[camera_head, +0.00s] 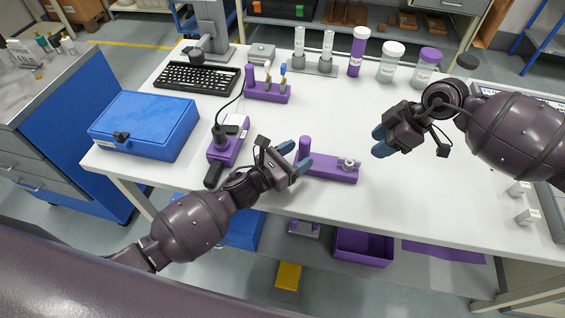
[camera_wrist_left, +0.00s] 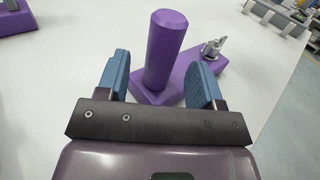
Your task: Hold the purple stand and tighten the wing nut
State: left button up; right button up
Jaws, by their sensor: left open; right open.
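The purple stand (camera_head: 328,168) lies on the white table near its front edge, with an upright purple post at its left end. The silver wing nut (camera_head: 348,163) sits on the right end of its base; it also shows in the left wrist view (camera_wrist_left: 213,49). My left gripper (camera_head: 295,155) is open at the post. In the left wrist view the purple post (camera_wrist_left: 164,50) stands between and just beyond the two blue fingers (camera_wrist_left: 160,85), with no clear contact. My right gripper (camera_head: 379,142) is open and empty above the table, to the right of the stand.
A blue case (camera_head: 146,124) and a purple power strip (camera_head: 228,148) lie left of my left gripper. A black keyboard (camera_head: 197,77), a purple tool holder (camera_head: 266,92) and several jars stand farther back. The table's middle is clear.

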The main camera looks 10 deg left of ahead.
aim_at(328, 157)
pick_arm(q)
jog(key=shift+x, duration=1.35)
grip_shut()
dwell(1.2)
dwell(0.5)
